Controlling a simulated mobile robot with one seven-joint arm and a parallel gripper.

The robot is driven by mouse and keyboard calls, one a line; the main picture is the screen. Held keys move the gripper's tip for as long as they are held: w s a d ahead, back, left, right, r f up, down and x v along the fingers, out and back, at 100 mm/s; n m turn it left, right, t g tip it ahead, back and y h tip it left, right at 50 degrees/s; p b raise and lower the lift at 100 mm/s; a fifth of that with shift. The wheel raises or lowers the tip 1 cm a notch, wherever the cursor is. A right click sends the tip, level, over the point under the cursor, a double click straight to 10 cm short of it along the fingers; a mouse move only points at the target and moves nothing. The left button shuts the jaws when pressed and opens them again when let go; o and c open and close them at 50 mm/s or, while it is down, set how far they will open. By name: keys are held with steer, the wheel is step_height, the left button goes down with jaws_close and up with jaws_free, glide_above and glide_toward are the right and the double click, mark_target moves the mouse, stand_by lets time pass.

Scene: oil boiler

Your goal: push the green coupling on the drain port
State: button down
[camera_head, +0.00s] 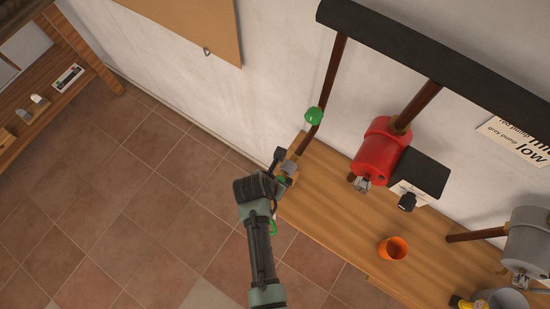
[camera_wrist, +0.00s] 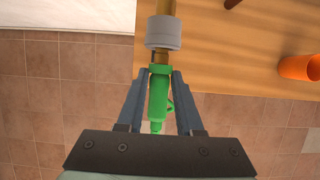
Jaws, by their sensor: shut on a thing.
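The green coupling (camera_wrist: 157,98) is between the two fingers of my gripper (camera_wrist: 159,76) in the wrist view, and the gripper is shut on it. The coupling is in line with the drain port, a grey collar (camera_wrist: 163,32) on a brass pipe. A short brass piece (camera_wrist: 160,56) shows between collar and coupling; I cannot tell whether the coupling is seated on it. In the head view my gripper (camera_head: 284,172) is at the bench's left end. It mostly hides the coupling and port there, leaving a small green patch.
The wooden bench (camera_head: 335,208) runs along the wall. It carries an orange cup (camera_head: 393,248). A red pump (camera_head: 377,155) and a grey pump (camera_head: 528,240) stand behind. A green fitting (camera_head: 313,116) sits on a copper pipe near my gripper. The tiled floor left is clear.

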steer(key=shift+w+d, duration=0.55)
steer(key=shift+w, duration=0.2)
steer(key=shift+c, duration=2.4)
jaws_free()
steer(key=b+v, duration=0.2)
steer(key=v, duration=1.1)
